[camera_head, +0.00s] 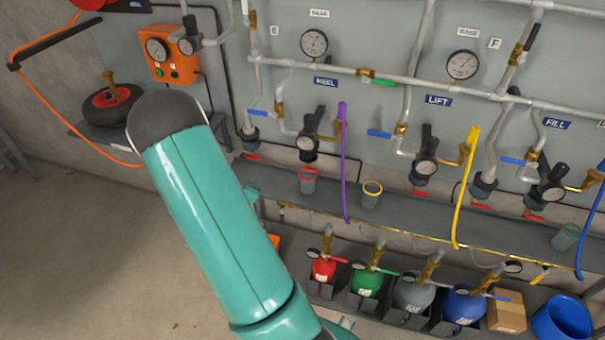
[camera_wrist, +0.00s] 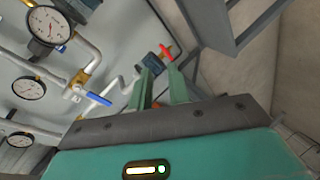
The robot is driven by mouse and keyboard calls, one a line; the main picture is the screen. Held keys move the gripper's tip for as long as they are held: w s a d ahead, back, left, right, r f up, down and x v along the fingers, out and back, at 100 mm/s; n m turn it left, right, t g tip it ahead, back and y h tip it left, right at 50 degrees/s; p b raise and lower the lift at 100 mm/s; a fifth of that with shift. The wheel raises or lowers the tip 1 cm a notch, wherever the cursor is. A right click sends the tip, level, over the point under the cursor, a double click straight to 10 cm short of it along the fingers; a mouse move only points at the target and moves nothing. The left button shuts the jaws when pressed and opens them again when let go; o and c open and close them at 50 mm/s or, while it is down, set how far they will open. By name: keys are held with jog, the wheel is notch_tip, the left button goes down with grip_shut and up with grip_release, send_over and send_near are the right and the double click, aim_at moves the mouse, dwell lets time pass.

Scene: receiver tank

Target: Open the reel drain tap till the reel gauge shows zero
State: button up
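A REEL label (camera_head: 326,82) sits on the grey panel below a round white gauge (camera_head: 314,43); its reading is too small to tell. A red-handled tap (camera_head: 251,157) is at the foot of the leftmost pipe, below a blue lever (camera_head: 258,112). Other red taps show under the other pipes, so I cannot be sure which is the reel drain. In the wrist view, a red tap handle (camera_wrist: 167,52) lies just beyond my gripper (camera_wrist: 160,84). Its two green fingers are apart with nothing visibly between them. In the head view my arm hides most of the gripper.
A grey shelf (camera_head: 400,209) runs below the taps, with cups and purple and yellow hoses. Coloured bottles (camera_head: 365,282) stand underneath. An orange gauge box (camera_head: 172,68) and a wheel (camera_head: 112,105) are at left. A blue lever (camera_wrist: 98,98) is near my gripper. Floor at lower left is clear.

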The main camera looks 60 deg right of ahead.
aim_at(305, 170)
jog(key=s+d+f+n+g+h, duration=0.1)
jog(key=s+d+f+n+h, duration=0.1)
jog(key=s, duration=0.4)
jog(key=s+d+f+n+g+h, duration=0.1)
jog(key=s+d+f+h, duration=0.15)
jog(key=s, duration=0.35)
jog(key=d, duration=0.4)
jog(key=w+d, duration=0.1)
jog(key=d, duration=0.3)
jog(key=w+d, duration=0.1)
jog(key=d, duration=0.4)
jog(key=shift+w+f, duration=0.2)
jog(key=shift+c, duration=0.2)
grip_shut()
